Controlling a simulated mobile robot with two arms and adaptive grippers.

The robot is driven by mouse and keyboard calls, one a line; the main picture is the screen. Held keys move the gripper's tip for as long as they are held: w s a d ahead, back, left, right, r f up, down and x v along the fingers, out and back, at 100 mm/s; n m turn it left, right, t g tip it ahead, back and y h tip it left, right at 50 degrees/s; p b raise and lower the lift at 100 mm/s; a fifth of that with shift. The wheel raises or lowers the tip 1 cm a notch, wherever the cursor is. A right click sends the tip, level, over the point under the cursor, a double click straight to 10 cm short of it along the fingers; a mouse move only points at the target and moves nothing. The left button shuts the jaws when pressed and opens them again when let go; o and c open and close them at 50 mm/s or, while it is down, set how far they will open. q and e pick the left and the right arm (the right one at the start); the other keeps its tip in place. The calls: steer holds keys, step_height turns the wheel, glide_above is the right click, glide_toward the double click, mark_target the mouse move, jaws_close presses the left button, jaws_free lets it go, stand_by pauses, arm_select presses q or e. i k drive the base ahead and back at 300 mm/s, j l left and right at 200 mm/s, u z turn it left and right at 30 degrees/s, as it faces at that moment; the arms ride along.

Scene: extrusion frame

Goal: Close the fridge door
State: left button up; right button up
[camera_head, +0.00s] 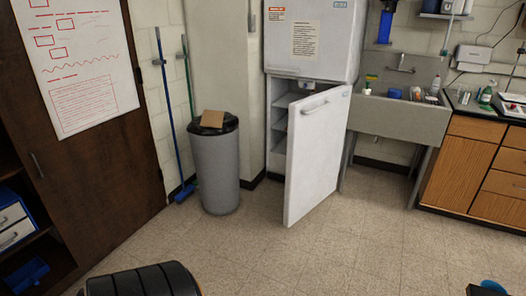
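The white fridge (310,38) stands against the back wall, with its upper door shut. Its lower door (318,150) stands ajar, swung out toward me, with its free edge to the left. A horizontal handle (315,107) is near the top of the door's outer face. Shelves (280,127) show in the gap on the left, and the rest of the inside is hidden by the door. Neither gripper can be made out. Dark parts at the bottom edge look like my own body.
A grey trash bin (217,170) with cardboard on top stands left of the fridge. A blue broom (172,115) leans on the wall. A sink (398,117) and wooden cabinets (475,165) stand right. The tiled floor (290,250) before the door is clear.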

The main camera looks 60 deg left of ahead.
mark_target(317, 126)
steer(key=u, duration=1.4)
steer(key=i+l, duration=0.1)
steer(key=i, duration=0.3)
